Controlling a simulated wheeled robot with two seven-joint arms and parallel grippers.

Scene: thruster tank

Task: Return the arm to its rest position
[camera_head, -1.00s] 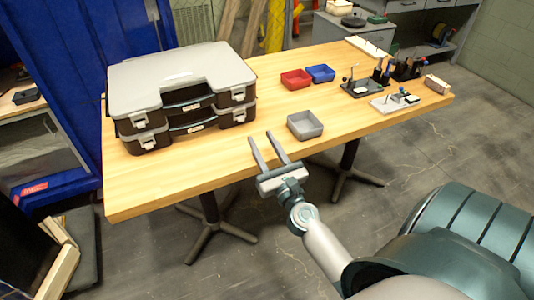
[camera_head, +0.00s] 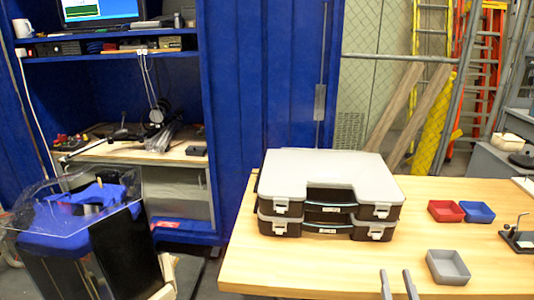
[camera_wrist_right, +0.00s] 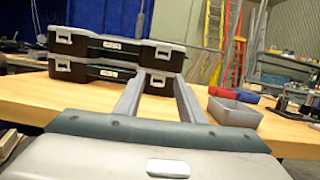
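My right gripper (camera_head: 395,271) shows at the bottom edge of the head view. Only its two grey fingers are in sight there. They are apart with nothing between them, just left of the grey bin (camera_head: 447,267) and near the table's front side. In the right wrist view the open fingers (camera_wrist_right: 160,78) point toward the stacked tool cases (camera_wrist_right: 110,60) across the tabletop. The rest of my right arm is out of the head view. My left gripper is not in view.
Two stacked grey-and-black cases (camera_head: 328,178) stand on the wooden table (camera_head: 300,268). A red bin (camera_head: 445,211) and a blue bin (camera_head: 477,212) sit at the right. A blue cabinet (camera_head: 262,90) stands behind. A clear-topped blue-and-black box (camera_head: 75,228) stands at the left.

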